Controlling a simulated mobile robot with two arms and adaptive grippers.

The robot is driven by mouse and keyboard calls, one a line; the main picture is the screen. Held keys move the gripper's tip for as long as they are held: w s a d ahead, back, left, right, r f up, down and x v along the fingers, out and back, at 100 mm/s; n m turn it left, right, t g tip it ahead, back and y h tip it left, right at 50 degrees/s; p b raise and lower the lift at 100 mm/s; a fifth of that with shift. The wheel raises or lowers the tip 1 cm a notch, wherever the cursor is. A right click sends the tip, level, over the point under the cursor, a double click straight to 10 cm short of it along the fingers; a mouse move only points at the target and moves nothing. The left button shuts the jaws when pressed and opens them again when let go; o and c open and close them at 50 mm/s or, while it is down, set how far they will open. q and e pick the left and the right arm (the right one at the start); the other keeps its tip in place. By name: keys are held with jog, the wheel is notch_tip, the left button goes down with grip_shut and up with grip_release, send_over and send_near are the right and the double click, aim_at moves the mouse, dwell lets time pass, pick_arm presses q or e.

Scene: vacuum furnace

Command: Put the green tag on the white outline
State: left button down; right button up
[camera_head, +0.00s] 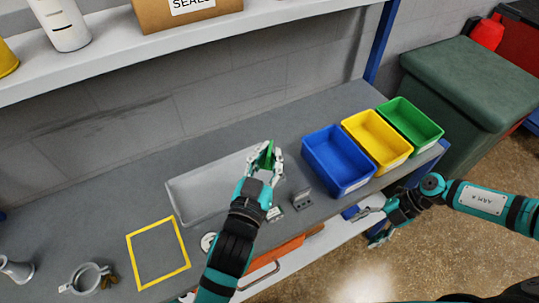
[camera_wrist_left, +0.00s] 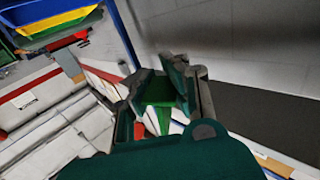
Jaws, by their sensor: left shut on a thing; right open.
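My left gripper (camera_head: 264,166) is shut on the green tag (camera_head: 266,155) and holds it above the right end of a grey tray. The fingers hide part of the tag. In the left wrist view the green tag (camera_wrist_left: 160,119) shows between the fingers of the left gripper (camera_wrist_left: 160,100). A yellow outline (camera_head: 183,247) lies on the bench to the left of my left arm. I see no white outline in these views. My right gripper (camera_head: 372,226) is open and empty beyond the bench's front edge, below the bins.
The shallow grey tray (camera_head: 182,207) lies on the bench. Blue (camera_head: 341,181), yellow (camera_head: 384,157) and green (camera_head: 420,137) bins stand at the right. A small metal bracket (camera_head: 302,200) and a ring clamp (camera_head: 85,279) sit on the bench. A shelf (camera_head: 100,58) overhangs the back.

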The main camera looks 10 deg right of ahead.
pick_arm(q)
jog(key=shift+w, duration=0.1)
pick_arm(e)
notch_tip(320, 180, down, 23)
jog(key=m+t+h, duration=0.5)
jog(key=m+t, duration=0.3)
jog(key=m, duration=0.7)
pick_arm(q)
jog(key=s+a+n+t+y, duration=0.1)
jog(key=s+a+y, duration=0.3)
jog(key=a, duration=0.8)
jog(key=s+a+n+y, duration=0.3)
jog(key=s+a+n, duration=0.1)
jog(key=a, duration=0.9)
jog(key=shift+s+f+t+y, duration=0.15)
jog(key=shift+f+t+y, duration=0.15)
jog(key=shift+t+y, duration=0.1)
pick_arm(e)
jog(key=s+a+f+m+g+h, duration=0.1)
jog(key=s+a+f+m+g, duration=0.1)
jog(key=s, duration=0.7)
jog(key=s+a+f+m+g, duration=0.2)
jog(key=s+f, duration=0.3)
jog(key=s, duration=0.4)
jog(key=s+a+f+m+g+h, duration=0.1)
jog(key=s+a+f+m, duration=0.3)
jog(key=s, duration=0.5)
jog(key=shift+s+a+f+m+g+h, duration=0.15)
jog(key=shift+s+f+m+g+h, duration=0.15)
jog(key=shift+g, duration=0.5)
